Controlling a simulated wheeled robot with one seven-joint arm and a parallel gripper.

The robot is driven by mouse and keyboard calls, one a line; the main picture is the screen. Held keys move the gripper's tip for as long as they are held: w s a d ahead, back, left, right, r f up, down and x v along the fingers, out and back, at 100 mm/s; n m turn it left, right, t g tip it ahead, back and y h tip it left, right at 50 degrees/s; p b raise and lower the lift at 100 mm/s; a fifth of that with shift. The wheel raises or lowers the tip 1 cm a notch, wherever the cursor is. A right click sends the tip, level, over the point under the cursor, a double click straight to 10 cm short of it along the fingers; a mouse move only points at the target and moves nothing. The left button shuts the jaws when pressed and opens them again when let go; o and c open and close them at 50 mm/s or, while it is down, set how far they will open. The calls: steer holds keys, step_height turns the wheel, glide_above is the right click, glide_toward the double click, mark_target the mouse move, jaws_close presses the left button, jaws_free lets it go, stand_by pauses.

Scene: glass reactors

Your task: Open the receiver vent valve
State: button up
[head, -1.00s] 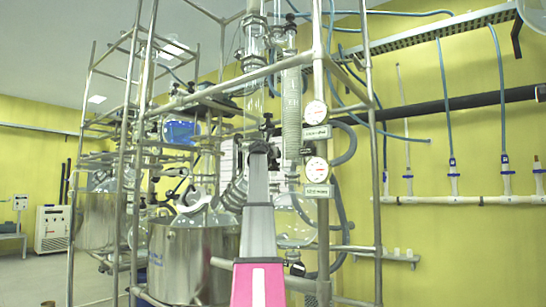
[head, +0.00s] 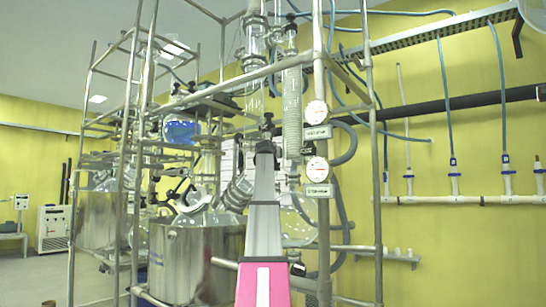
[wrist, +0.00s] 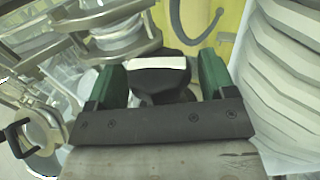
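A black valve knob with a white stripe on top (wrist: 160,63) lies between the two green fingers of my gripper (wrist: 163,82) in the wrist view. The fingers flank it on both sides. The knob nearly fills the space between them; I cannot tell whether both fingers press on it. In the head view my gripper (head: 266,148) is at the glass column beside the steel frame, with a small black part (head: 267,122) just above it. My own arm hides what is below. The valve's stem and setting are not clear.
Steel frame posts (head: 322,200) and two round gauges (head: 317,170) stand close on the right. A coiled glass condenser (head: 292,105) rises above. A round flask (head: 298,225) hangs just right of my arm. A steel vessel (head: 185,265) is at left. White ribbed surface (wrist: 285,75) is close on the right.

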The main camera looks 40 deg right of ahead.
steer(key=shift+m+g+h, duration=0.4)
steer(key=shift+g, duration=0.1)
